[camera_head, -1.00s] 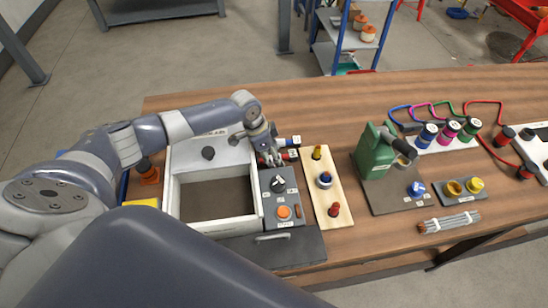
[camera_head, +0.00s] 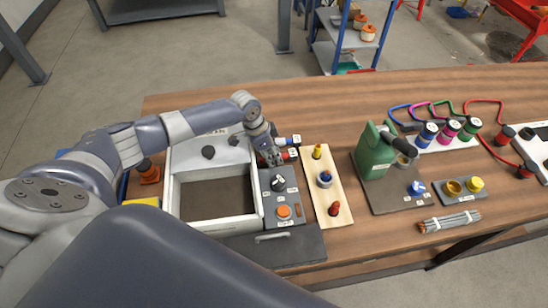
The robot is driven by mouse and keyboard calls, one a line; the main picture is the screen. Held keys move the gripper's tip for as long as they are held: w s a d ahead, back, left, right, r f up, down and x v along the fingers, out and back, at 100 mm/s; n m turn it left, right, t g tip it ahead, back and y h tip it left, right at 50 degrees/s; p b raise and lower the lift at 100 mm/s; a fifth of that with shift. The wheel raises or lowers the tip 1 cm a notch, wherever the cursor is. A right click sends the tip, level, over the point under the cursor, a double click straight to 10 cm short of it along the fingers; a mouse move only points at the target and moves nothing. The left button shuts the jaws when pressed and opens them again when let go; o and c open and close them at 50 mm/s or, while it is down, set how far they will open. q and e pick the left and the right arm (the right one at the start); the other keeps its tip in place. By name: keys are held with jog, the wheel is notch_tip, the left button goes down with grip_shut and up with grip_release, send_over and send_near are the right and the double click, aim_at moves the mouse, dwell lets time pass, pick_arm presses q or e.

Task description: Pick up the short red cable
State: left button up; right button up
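A short red piece with a white end (camera_head: 291,154), which looks like the short red cable, lies at the back of the grey switch panel. A similar blue piece (camera_head: 287,141) lies just behind it. My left gripper (camera_head: 271,159) points down at the left end of the red piece and hides part of it. Its fingers are small and dark here; I cannot tell whether they are apart or touch the red piece. My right gripper is not in view.
An open white-walled box (camera_head: 258,215) stands left of the switch panel (camera_head: 283,190). A wooden board (camera_head: 333,185) with upright plugs is on the right. Farther right are a green pump (camera_head: 372,152), a grey cable bundle (camera_head: 449,222) and looped coloured cables (camera_head: 481,103).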

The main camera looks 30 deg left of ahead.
pick_arm(q)
jog(key=shift+c, duration=1.3)
jog(key=shift+r, duration=0.1)
jog(key=shift+r, duration=0.15)
jog(key=shift+r+b, duration=0.3)
jog(key=shift+r, duration=0.3)
notch_tip(320, 180, up, 2)
jog(key=shift+w+r+b, duration=0.1)
jog(key=shift+r+b, duration=0.1)
jog(key=shift+b, duration=0.25)
jog(key=w+b, duration=0.2)
jog(key=w, duration=0.2)
jog(key=w+d+b, duration=0.1)
jog(key=w+b, duration=0.1)
jog(key=w, duration=0.3)
jog(key=w+d+b, duration=0.1)
jog(key=w+b, duration=0.1)
jog(key=w, duration=0.3)
jog(key=shift+f+b, duration=0.15)
jog(key=shift+b, duration=0.15)
jog(key=w+b, duration=0.2)
jog(key=w, duration=0.1)
jog(key=shift+d+b, duration=0.15)
jog(key=shift+b, duration=0.15)
jog(key=shift+w+d+b, duration=0.1)
jog(key=shift+w+b, duration=0.2)
jog(key=shift+w, duration=0.05)
